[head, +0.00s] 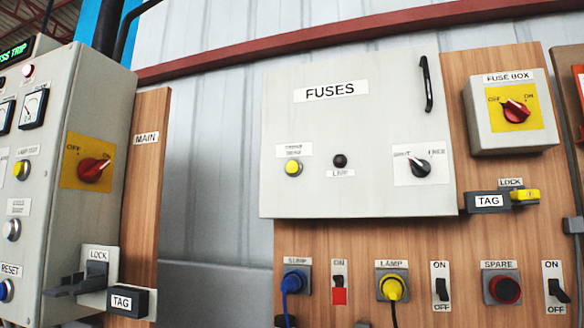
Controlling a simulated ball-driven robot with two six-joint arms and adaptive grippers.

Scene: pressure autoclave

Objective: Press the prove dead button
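The prove dead button (293,168) is a round yellow push button at the lower left of the closed grey FUSES panel (320,130). The small label above it is blurred but seems to read PROVE DEAD. A dark, unlit lamp (340,161) sits to its right. A black selector knob (420,167) with a white pointer is further right on a white plate. Neither of my grippers is in view, and nothing covers the button.
A grey cabinet at left carries a red MAIN switch (93,170), a lock bracket (92,275) and a tag (128,302). At right are a fuse box (480,110) and a yellow lock (524,196). Blue (293,282) and yellow (391,287) plugs with cables sit below the panel.

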